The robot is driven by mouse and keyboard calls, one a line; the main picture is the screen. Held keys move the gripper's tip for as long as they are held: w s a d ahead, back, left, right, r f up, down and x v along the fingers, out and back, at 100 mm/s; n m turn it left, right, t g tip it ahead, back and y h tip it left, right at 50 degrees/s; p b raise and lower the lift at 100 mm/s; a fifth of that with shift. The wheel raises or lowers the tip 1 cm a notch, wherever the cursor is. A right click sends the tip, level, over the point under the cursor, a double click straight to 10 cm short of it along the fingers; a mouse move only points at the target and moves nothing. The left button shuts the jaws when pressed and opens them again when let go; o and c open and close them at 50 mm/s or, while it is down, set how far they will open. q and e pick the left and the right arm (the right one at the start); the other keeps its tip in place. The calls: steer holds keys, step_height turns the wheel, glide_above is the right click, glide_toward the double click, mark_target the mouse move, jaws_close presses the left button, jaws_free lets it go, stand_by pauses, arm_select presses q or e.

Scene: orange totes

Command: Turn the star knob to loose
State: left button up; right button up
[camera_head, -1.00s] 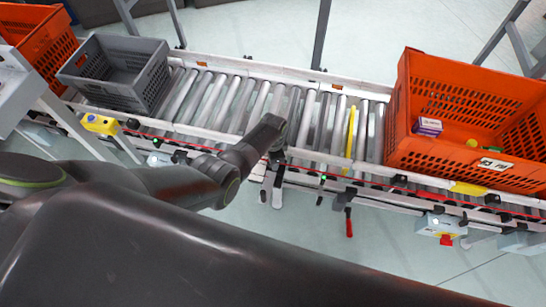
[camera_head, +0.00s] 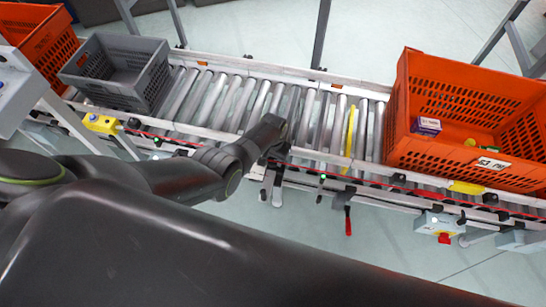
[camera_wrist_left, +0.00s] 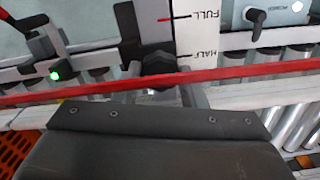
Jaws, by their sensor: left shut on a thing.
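The star knob (camera_wrist_left: 158,62) is a dark lobed knob in the left wrist view, in front of a white scale plate (camera_wrist_left: 194,35) marked FULL and HALF. My left gripper (camera_wrist_left: 160,78) is shut on the knob; its dark body fills the bottom of that view and a red strip crosses in front. In the head view, my left gripper (camera_head: 270,160) is at the near rail of the roller conveyor, mostly hidden under my wrist, and the knob cannot be made out there. The knob's turn angle cannot be read. My right gripper is not in view.
An orange tote (camera_head: 440,160) with small items stands on the conveyor at right. A grey tote (camera_head: 140,92) stands at left. A yellow bar (camera_head: 349,140) lies across the rollers. A red-handled lever (camera_head: 348,222) hangs below the rail. A black lever (camera_wrist_left: 257,20) is right of the scale.

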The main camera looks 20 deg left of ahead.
arm_select(q)
steer(key=shift+n, duration=0.5)
steer(key=o, duration=1)
